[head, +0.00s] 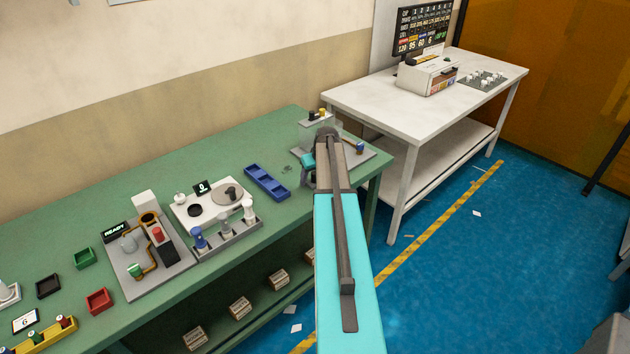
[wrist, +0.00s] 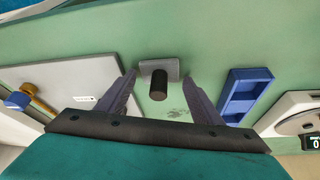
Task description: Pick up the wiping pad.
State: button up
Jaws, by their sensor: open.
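The wiping pad (wrist: 158,86) shows in the wrist view as a grey flat base with a dark upright cylindrical handle. It rests on the green bench. My gripper (wrist: 160,78) is open. Its two dark fingers appear on either side of the handle in the picture, with a gap on each side. How high the fingertips are above the pad is hard to tell. In the head view my gripper is mostly hidden by my own arm over the bench's right end, and I cannot make out the pad there.
A blue tray (wrist: 244,97) lies just right of the gripper in the wrist view. A grey plate (wrist: 62,80) lies to the left, with a blue-capped part (wrist: 17,101) beside it. Dark smudges (wrist: 178,112) mark the green bench (head: 262,144) near the pad.

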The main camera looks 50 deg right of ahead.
aim_at(313, 173)
jog(key=c, duration=0.8)
jog(key=shift+r, duration=0.15)
jog(key=shift+r+b, duration=0.95)
jog(key=shift+r, duration=0.4)
jog(key=shift+s+a+r, duration=0.1)
jog(key=shift+s+r, duration=0.1)
jog(key=shift+r, duration=0.05)
jog(key=s+a+r+b, duration=0.1)
jog(key=s+a+b, duration=0.4)
jog(key=s, duration=0.9)
jog(key=shift+a+r, duration=0.25)
jog(key=shift+a, duration=0.85)
jog(key=shift+w, duration=0.1)
